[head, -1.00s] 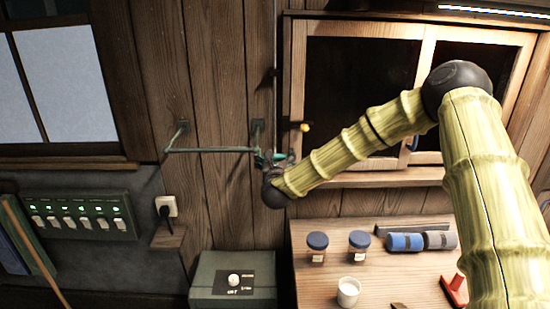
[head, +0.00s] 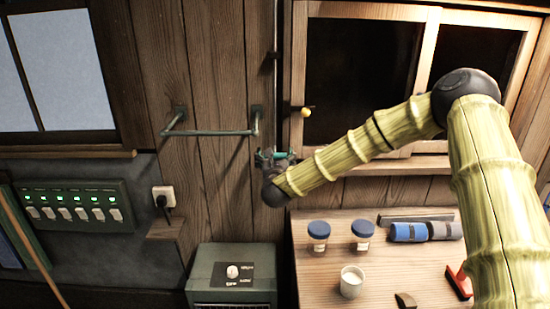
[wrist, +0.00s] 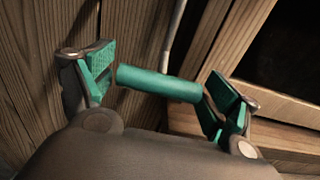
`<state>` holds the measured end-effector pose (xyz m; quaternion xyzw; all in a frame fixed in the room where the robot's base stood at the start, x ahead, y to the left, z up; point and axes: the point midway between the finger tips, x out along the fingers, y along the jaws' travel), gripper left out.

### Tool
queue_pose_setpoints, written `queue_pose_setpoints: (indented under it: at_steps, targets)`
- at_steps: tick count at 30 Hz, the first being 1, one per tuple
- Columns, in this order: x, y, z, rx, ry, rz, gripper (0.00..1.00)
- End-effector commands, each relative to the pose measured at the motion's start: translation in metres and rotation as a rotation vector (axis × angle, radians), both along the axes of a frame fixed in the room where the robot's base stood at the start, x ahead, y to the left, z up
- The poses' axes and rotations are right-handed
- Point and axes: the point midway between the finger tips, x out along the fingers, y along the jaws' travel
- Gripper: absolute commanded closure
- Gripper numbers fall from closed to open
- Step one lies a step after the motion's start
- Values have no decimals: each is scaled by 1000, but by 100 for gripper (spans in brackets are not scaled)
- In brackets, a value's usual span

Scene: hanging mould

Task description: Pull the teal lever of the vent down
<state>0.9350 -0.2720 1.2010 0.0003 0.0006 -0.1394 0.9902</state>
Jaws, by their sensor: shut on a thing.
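The teal lever of the vent is a short teal cylinder (wrist: 158,82) that lies crosswise between my fingers in the wrist view. A thin grey rod (wrist: 176,32) runs up from behind it. My gripper (wrist: 160,88) is shut on the teal lever, with one teal-padded finger at each end of it. In the head view my gripper (head: 276,155) is just below and right of the wall rail, against the plank wall. The lever is small there and partly hidden by my fingers. The vent itself cannot be made out clearly.
A green wall rail (head: 210,133) is close at the upper left. A wooden window frame (head: 298,90) with a yellow knob (head: 306,112) is at the right. Below are a green box (head: 208,280) and a table (head: 312,285) with jars (head: 319,235) and a white cup (head: 351,282).

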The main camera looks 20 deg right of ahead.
Motion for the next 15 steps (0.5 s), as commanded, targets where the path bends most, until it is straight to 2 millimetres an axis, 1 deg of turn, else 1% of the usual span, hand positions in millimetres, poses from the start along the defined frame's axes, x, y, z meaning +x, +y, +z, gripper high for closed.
queue_pose_setpoints:
  at_steps: [7,8,9,10,15]
  targets:
    - [0,-1,1,-2,1,-1,55]
    - [0,-1,1,-2,1,-1,10]
    - [0,-1,1,-2,0,-1,3]
    - [0,-1,1,-2,0,-1,0]
    - [0,0,1,-1,-1,0,0]
